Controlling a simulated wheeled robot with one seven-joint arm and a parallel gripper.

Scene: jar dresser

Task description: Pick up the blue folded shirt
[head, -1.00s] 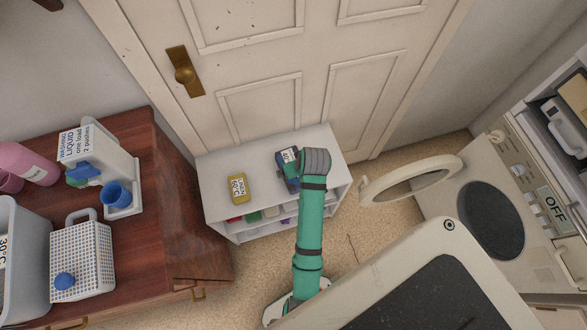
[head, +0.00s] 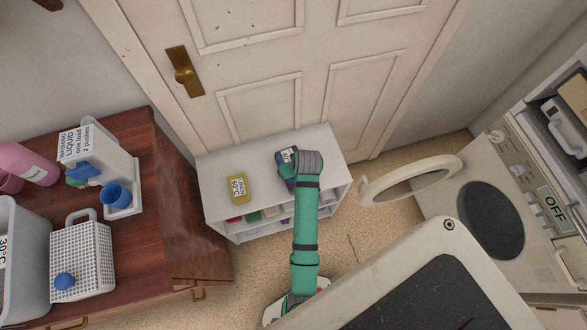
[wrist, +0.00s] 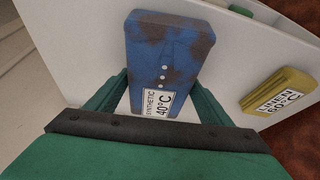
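The blue folded shirt (head: 286,156) lies on top of the white shelf unit, partly hidden under my wrist in the head view. In the wrist view the shirt (wrist: 168,45) is a blue block with darker patches, white buttons and a label reading SYNTHETIC 40°C. My gripper (wrist: 161,88) is over its labelled end, with one green finger on each side. The fingers look open around the shirt; whether they touch it is hard to tell.
A yellow folded item (head: 238,188) labelled LINEN 60°C lies left of the shirt on the white shelf unit (head: 215,165). A wooden dresser (head: 185,215) with containers stands at the left. The round washer door (head: 410,180) hangs open to the right. A closed door stands behind.

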